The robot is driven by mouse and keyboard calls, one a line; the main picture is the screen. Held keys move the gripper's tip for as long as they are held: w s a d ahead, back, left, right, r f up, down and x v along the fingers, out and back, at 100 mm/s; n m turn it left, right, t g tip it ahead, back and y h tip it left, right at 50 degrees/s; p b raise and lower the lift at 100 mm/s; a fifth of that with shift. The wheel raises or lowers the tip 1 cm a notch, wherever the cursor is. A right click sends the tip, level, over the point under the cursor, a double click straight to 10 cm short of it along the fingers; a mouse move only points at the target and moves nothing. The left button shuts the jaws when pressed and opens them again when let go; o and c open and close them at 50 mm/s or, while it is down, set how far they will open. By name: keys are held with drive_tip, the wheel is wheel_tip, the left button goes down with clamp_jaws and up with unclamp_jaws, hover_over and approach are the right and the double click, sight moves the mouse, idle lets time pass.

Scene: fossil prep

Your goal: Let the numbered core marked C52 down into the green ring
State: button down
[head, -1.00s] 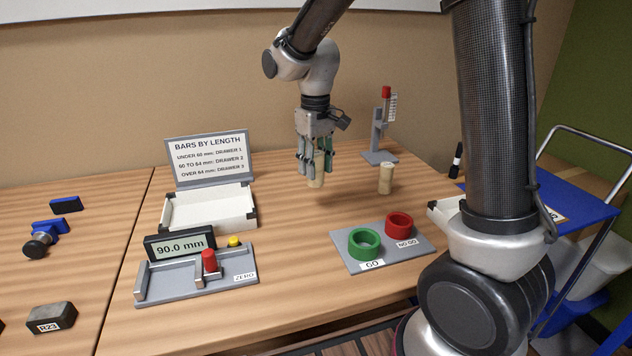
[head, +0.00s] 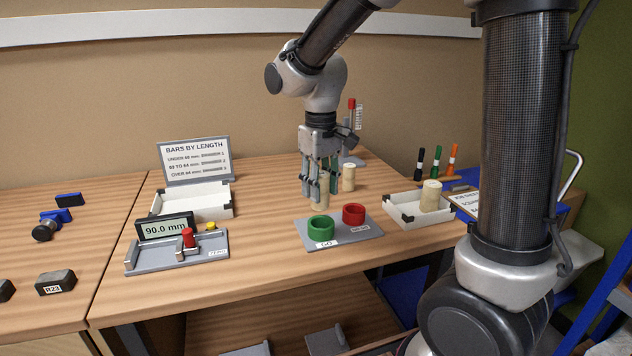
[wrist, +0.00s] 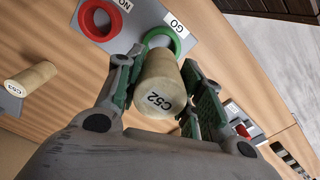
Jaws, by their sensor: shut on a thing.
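The core marked C52 (wrist: 159,84) is a pale tan cylinder. In the wrist view its label faces the camera and my gripper (wrist: 158,92) is shut on its sides. In the head view my gripper (head: 321,182) points down and holds the core (head: 325,200) just behind the green ring (head: 320,229). The green ring, by the GO label, also shows in the wrist view (wrist: 178,43), partly hidden behind the core. The core is outside the ring. Whether its lower end touches the table is unclear.
A red ring (head: 354,214) sits beside the green one on the grey plate (head: 366,233). Another core (head: 348,178) stands right behind my gripper. A white tray (head: 398,205) with a pale core is at right. A measuring gauge (head: 180,252) is at left.

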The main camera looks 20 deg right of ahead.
drive_tip(key=shift+s+d, duration=0.1)
drive_tip(key=shift+s, duration=0.15)
drive_tip(key=shift+f, duration=0.1)
drive_tip(key=shift+f, duration=1.4)
drive_tip(key=shift+f, duration=2.15)
idle(0.4)
drive_tip(key=shift+r, duration=2.9)
